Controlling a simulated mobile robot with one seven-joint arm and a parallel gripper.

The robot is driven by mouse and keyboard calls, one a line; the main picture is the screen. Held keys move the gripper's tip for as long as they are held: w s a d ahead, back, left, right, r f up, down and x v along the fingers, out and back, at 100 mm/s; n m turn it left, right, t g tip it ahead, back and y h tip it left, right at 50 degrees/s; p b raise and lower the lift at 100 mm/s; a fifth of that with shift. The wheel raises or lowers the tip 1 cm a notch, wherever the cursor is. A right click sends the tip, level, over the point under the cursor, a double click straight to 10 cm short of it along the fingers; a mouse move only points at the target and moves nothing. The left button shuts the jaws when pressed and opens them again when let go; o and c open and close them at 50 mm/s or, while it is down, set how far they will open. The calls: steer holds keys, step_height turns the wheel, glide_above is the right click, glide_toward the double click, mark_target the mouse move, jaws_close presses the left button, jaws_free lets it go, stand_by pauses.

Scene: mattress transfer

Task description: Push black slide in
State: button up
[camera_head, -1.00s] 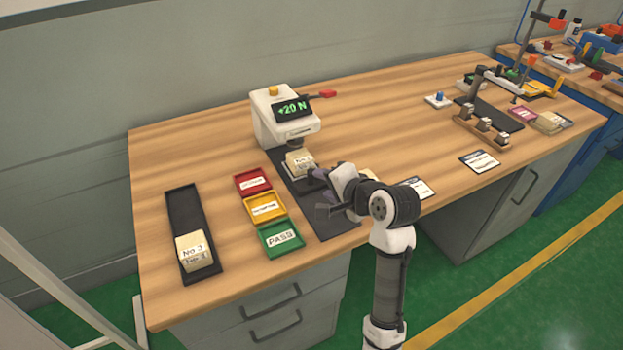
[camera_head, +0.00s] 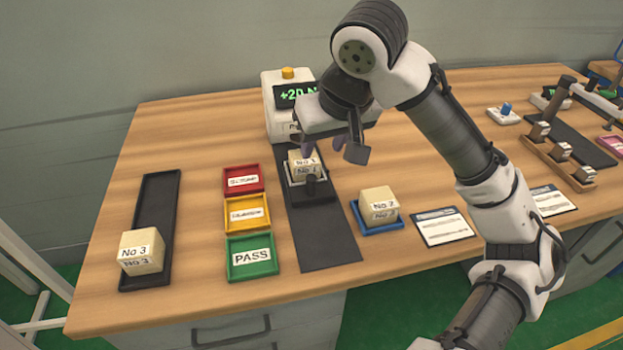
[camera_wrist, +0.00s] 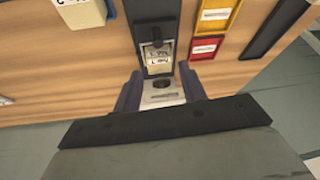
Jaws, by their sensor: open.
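The black slide (camera_head: 318,191) sits on a dark track in front of the white tester (camera_head: 277,118), with an upright black knob at its near end. A cream block marked No 1 (camera_head: 303,163) rests on it. The slide also shows in the wrist view (camera_wrist: 152,12), with the block (camera_wrist: 158,60) beyond the fingertips. My gripper (camera_head: 332,148) is open and empty, raised close to the tester front and block. In the wrist view its fingers (camera_wrist: 160,88) stand apart on either side of a pale part with a dark round spot. My arm hides part of the tester.
Red (camera_head: 243,179), yellow (camera_head: 247,213) and green PASS (camera_head: 249,257) trays lie left of the track. Block No 2 (camera_head: 378,203) sits in a blue tray at its right. Block No 3 (camera_head: 141,250) is in a black tray (camera_head: 158,200) at far left.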

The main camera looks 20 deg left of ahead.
mark_target(312, 178)
steer(key=b+x, duration=0.1)
steer(key=x, duration=0.5)
steer(key=b+x, duration=0.1)
steer(key=x, duration=0.6)
steer(key=shift+d+f, duration=0.15)
steer(key=shift+f, duration=0.2)
jaws_close()
